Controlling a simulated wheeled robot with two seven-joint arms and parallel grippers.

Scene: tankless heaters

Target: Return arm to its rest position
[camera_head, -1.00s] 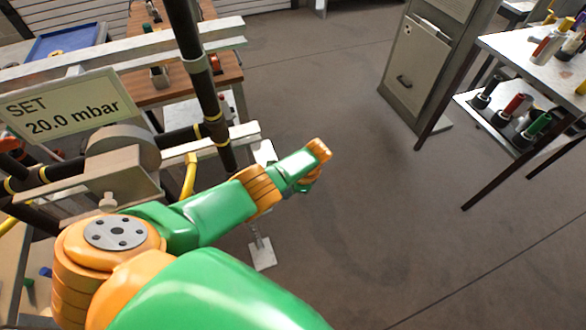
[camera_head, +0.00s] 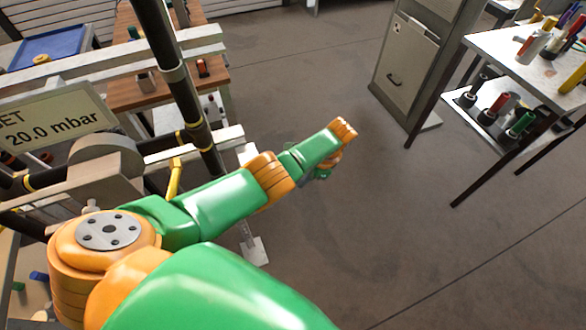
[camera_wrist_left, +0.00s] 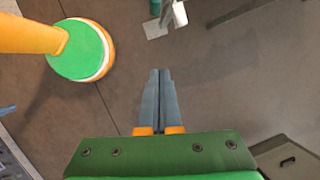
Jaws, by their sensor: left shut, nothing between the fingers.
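My left arm (camera_head: 225,207), green and orange, reaches in the head view from the lower left toward the middle, over open floor. Its far end is at the orange wrist part; the fingers are mostly hidden behind it there. In the left wrist view the left gripper (camera_wrist_left: 160,75) has its two grey fingers together, with nothing between them and floor beyond. The right gripper is not in view.
A pipe frame with a yellow valve handle (camera_head: 175,178) and a "20.0 mbar" sign (camera_head: 62,124) stands at the left. A grey cabinet (camera_head: 408,70) and a table with tools (camera_head: 530,65) stand at the right. The floor (camera_head: 390,220) between is clear.

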